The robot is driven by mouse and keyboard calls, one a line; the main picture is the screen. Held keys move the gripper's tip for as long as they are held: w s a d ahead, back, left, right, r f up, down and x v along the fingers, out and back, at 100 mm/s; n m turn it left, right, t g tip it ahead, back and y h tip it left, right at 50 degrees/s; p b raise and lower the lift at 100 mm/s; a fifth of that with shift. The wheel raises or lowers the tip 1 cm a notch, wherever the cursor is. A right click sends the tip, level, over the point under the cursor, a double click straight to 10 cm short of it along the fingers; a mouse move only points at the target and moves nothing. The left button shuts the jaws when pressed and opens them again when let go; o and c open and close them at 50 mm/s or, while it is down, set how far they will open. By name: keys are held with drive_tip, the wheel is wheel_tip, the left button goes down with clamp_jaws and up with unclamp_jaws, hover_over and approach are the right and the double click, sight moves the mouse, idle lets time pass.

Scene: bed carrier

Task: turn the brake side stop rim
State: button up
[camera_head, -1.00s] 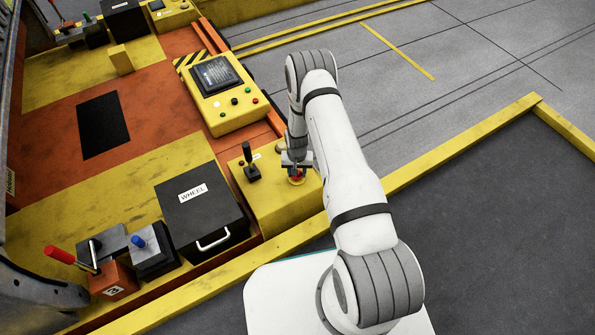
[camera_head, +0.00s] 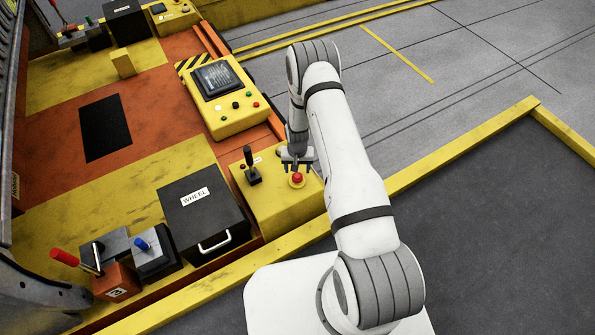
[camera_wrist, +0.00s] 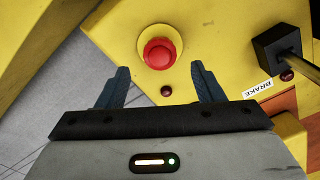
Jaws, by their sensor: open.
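The brake side stop is a red mushroom button (camera_wrist: 159,54) with a yellow rim (camera_wrist: 180,43) around it, on a yellow console. It also shows in the head view as a small red button (camera_head: 297,178). My gripper (camera_wrist: 158,84) is open and empty. In the wrist view its two dark blue fingers stand apart, with the button beyond the gap between their tips. In the head view my gripper (camera_head: 297,163) is just behind the button, and the button's red top is in clear view.
A black brake lever (camera_wrist: 285,48) with a BRAKE label (camera_wrist: 259,88) stands beside the button. A black WHEEL box (camera_head: 203,212) is left of the console (camera_head: 265,205) in the head view. A yellow panel with a screen (camera_head: 225,97) lies behind. Grey floor is open at the right.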

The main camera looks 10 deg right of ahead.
drive_tip(key=shift+r, duration=1.4)
drive_tip(key=s+r+n+t+p, duration=0.15)
drive_tip(key=r+p, duration=0.65)
drive_tip(key=r, duration=1.5)
drive_tip(key=s+r+p, duration=0.3)
drive_tip(key=r+p, duration=0.4)
drive_tip(key=r, duration=1.7)
drive_tip(key=s+r+p, duration=0.5)
drive_tip(key=s+r, duration=0.3)
drive_tip(key=r, duration=0.3)
drive_tip(key=s+r+p, duration=0.6)
drive_tip(key=s+r, duration=0.2)
drive_tip(key=r, duration=0.3)
drive_tip(key=s+d+r+n+t+p, duration=0.1)
drive_tip(key=s+r+p, duration=0.4)
drive_tip(key=s+r, duration=0.3)
drive_tip(key=v, duration=0.2)
drive_tip(key=shift+w+r, duration=0.2)
drive_tip(key=shift+r, duration=0.25)
